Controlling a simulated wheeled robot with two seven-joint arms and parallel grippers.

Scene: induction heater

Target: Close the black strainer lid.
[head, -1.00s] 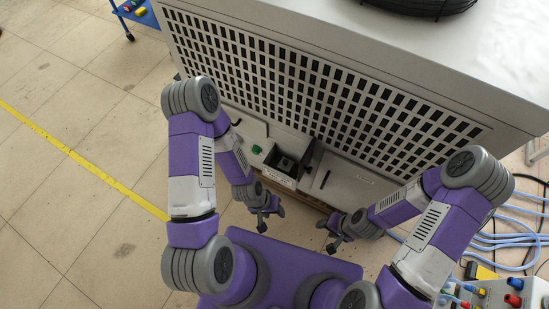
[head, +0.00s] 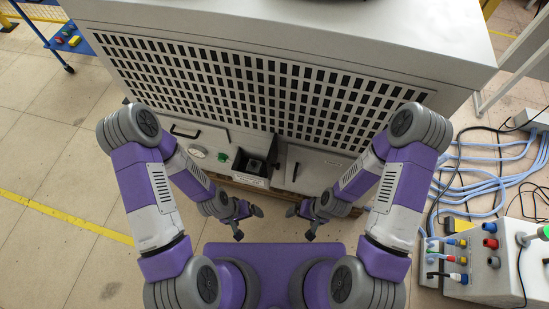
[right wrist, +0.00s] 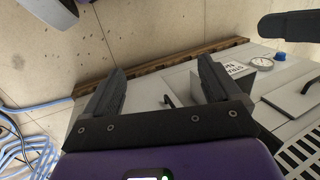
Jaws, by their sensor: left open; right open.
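The black strainer lid (head: 273,151) stands raised at the right side of the small strainer box (head: 250,181), on the front of the big machine. The box's dark inside shows from above. In the right wrist view the labelled box (right wrist: 232,69) lies just past the right-hand finger; I cannot make out the lid there. My left gripper (head: 248,223) is open and empty, in front of and below the box. My right gripper (head: 300,224) is open and empty, to the right of and below the box; its two fingers frame the right wrist view (right wrist: 161,65).
Left of the box are a green knob (head: 223,157), a round gauge (head: 198,152) and a panel with a black handle (head: 185,132). Right of it is a flat panel (head: 325,171) with a handle. Blue hoses (head: 470,181) lie on the floor at right.

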